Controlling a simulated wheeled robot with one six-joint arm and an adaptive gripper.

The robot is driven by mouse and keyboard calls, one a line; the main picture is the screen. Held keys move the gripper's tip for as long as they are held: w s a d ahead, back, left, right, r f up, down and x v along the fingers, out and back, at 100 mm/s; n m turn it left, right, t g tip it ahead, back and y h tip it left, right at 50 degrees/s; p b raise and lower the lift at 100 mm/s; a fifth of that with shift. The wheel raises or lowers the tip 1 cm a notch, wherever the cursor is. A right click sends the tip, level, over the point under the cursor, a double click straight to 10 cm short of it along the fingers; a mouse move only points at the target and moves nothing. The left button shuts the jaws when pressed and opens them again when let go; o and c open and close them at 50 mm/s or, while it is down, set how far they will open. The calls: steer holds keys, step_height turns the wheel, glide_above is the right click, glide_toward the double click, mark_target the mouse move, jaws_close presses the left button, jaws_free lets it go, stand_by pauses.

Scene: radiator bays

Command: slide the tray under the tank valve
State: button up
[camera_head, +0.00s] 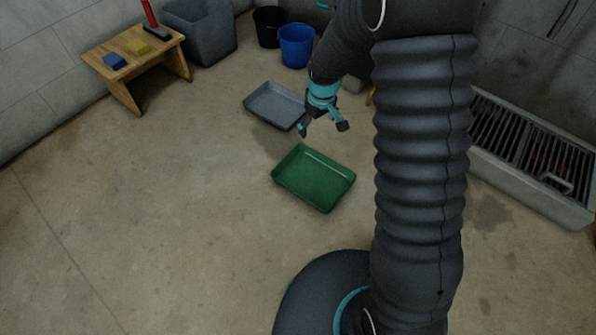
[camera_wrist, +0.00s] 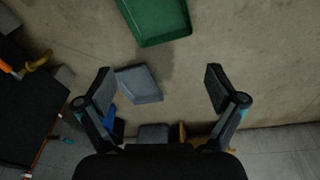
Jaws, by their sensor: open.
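Two shallow trays lie flat on the floor. The green tray (camera_head: 315,180) is nearer; in the wrist view it shows at the top (camera_wrist: 157,20). The grey tray (camera_head: 273,102) lies farther back; in the wrist view it shows between the fingers, nearer the left one (camera_wrist: 138,84). My gripper (camera_head: 322,128) is open and empty, fingers pointing down above the floor between the trays, touching neither. A yellow handle-like part (camera_wrist: 38,64), perhaps the tank valve, shows beside a dark body (camera_wrist: 28,112), perhaps the tank. In the head view my arm hides most of that area.
A wooden bench (camera_head: 133,60) with a blue block, a yellow block and a red-handled tool stands back left. A grey bin (camera_head: 205,38), a black bucket (camera_head: 268,24) and a blue bucket (camera_head: 296,46) stand behind. A grated trough (camera_head: 530,150) lies right. The left floor is clear.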

steer(key=w+a+f+n+g, duration=0.1)
steer(key=a+f+n, duration=0.15)
steer(key=f, duration=1.05)
glide_toward(298, 195)
steer(key=shift+n+g, duration=0.4)
steer(key=shift+n, duration=0.05)
steer(key=f+b, duration=0.2)
steer(key=f, duration=0.1)
steer(key=f+b, duration=0.3)
steer(key=f, duration=0.1)
steer(key=w+f+b, duration=0.1)
steer(key=f+b, duration=0.2)
steer(key=shift+a+f, duration=0.2)
steer(key=shift+f, duration=0.05)
jaws_close()
